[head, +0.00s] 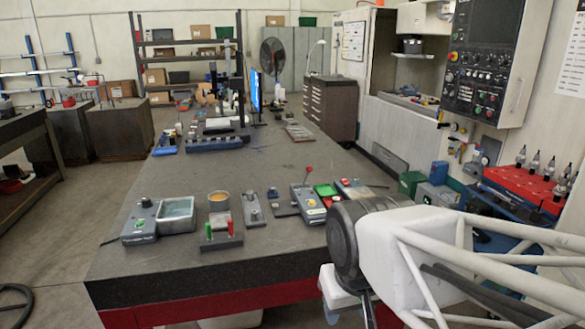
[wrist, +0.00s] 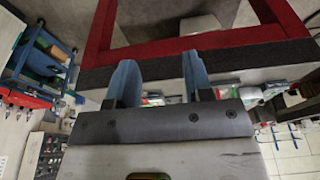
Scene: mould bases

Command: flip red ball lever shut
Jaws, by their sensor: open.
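The red ball lever (head: 308,169) stands up from a grey box (head: 306,202) near the right front part of the dark table in the head view. Its thin rod is nearly upright, leaning slightly right. My gripper (wrist: 160,78) shows in the wrist view with two blue-grey fingers spread apart and nothing between them. In the head view my arm comes in from the lower right, and its end hangs in front of the table's right side, apart from the lever. The fingertips are not clear there. I cannot make out the lever in the wrist view.
Near the box are a green tray (head: 325,190), a grey block (head: 253,210), a cup of orange stuff (head: 219,201), a fixture with red and green posts (head: 221,234) and a grey control box with a basin (head: 176,214). The left middle of the table (head: 225,165) is clear.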

